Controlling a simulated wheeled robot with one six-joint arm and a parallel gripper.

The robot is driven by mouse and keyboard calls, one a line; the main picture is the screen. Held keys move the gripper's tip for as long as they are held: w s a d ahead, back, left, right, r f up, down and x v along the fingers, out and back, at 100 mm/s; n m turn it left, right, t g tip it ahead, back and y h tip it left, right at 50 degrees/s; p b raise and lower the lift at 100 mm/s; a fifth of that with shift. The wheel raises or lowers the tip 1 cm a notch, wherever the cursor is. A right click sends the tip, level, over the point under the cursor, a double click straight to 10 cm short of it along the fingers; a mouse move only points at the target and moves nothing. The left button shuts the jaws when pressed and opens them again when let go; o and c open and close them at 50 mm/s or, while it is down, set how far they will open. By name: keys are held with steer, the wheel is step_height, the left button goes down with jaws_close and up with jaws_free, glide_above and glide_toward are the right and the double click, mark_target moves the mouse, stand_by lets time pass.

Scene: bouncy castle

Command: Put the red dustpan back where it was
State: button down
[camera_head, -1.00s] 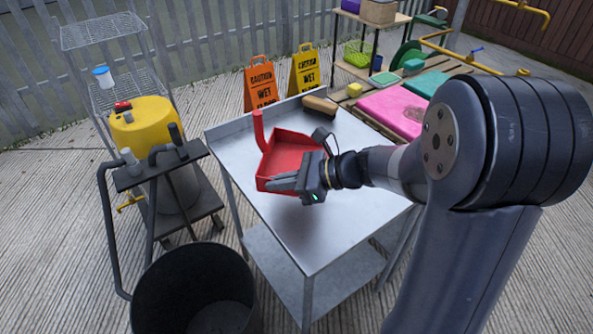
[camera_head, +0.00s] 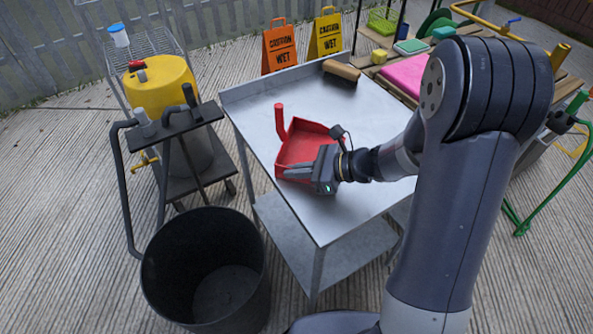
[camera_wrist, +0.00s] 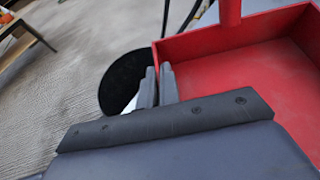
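The red dustpan (camera_head: 303,143) is over the steel table, its upright handle (camera_head: 279,120) at its far left corner. I cannot tell whether it rests on the tabletop or hangs just above it. My gripper (camera_head: 297,172) is at the dustpan's near edge. In the wrist view, the two fingers (camera_wrist: 157,86) are close together at the end of the dustpan's red side wall (camera_wrist: 225,38) and appear shut on it. The exact contact is hidden between the fingers.
The steel table (camera_head: 345,215) has bare room right of the dustpan. A brush (camera_head: 341,71) lies at its back edge. A black bin (camera_head: 157,262) stands at front left, beside a cart with a yellow bucket (camera_head: 160,85). Two caution signs (camera_head: 280,47) stand behind the table.

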steer(key=shift+f, duration=0.15)
steer(key=c, duration=1.6)
jaws_free()
steer(key=shift+c, duration=0.2)
steer(key=shift+r, duration=0.25)
steer(key=shift+d+r, duration=0.2)
steer(key=shift+d, duration=0.15)
steer(key=p+v, duration=0.1)
steer(key=v, duration=1)
steer(key=shift+s+d, duration=0.1)
